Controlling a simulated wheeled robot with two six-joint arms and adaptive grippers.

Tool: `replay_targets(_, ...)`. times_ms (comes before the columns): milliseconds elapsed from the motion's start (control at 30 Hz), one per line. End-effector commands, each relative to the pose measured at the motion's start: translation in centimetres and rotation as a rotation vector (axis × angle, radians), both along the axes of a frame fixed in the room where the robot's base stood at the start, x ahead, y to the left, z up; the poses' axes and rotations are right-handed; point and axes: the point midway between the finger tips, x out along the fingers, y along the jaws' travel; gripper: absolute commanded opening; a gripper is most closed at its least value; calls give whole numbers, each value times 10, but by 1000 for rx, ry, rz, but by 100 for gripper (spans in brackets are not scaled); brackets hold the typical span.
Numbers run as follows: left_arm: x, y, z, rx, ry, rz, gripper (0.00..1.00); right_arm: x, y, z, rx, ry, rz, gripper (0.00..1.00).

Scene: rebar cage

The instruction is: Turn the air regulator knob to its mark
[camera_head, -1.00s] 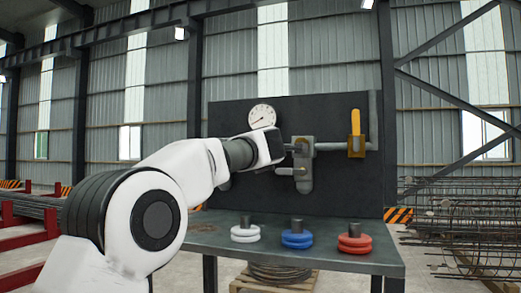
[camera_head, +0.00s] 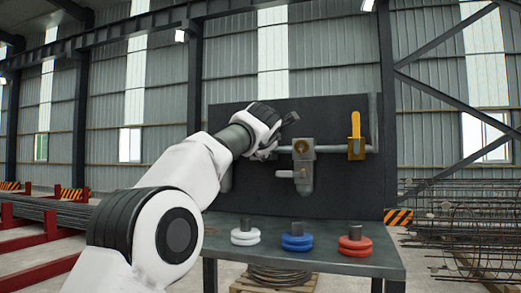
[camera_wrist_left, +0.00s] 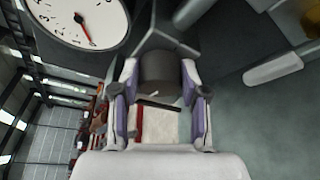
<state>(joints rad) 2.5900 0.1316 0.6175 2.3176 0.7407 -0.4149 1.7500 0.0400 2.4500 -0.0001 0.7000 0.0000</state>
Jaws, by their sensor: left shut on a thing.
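The air regulator knob (camera_wrist_left: 158,72) is a dark grey cylinder between my left gripper's fingers in the left wrist view. My left gripper (camera_wrist_left: 160,85) is shut on it, with the purple pads on either side. A white dial gauge (camera_wrist_left: 85,20) with a red needle is at the upper left of that view. In the head view my left gripper (camera_head: 265,152) is in front of the dark panel (camera_head: 345,185). My own wrist hides the knob and gauge there. I cannot make out a mark on the knob. My right gripper is not in view.
A grey valve body (camera_head: 303,165) on a pipe and a yellow handle (camera_head: 356,125) are right of my gripper. White (camera_head: 245,237), blue (camera_head: 297,242) and red (camera_head: 354,245) discs stand on the table (camera_head: 225,222). Rebar cages (camera_head: 465,225) lie at the right.

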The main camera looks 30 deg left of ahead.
Motion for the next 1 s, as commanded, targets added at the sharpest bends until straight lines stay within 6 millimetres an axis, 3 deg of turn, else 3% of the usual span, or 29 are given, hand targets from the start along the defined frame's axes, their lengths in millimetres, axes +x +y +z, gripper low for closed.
replay_targets(33, 1, 1, -7, -9, 13, 4, 9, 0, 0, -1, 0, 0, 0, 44)
replay_targets(367, 2, 1, -9, -10, 15, 4, 9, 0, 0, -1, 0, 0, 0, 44)
replay_targets(400, 2, 1, -9, -9, 16, 4, 55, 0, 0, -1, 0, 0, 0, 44)
replay_targets(433, 2, 1, -9, -9, 16, 4, 66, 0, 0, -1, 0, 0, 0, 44)
replay_targets(467, 2, 1, -8, -9, 14, 3, 69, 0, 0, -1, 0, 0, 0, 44)
replay_targets(800, -1, -1, -3, -6, 6, 1, 69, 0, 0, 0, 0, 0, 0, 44)
replay_targets(1000, -24, -16, 4, -4, 6, 0, 69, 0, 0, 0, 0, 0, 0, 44)
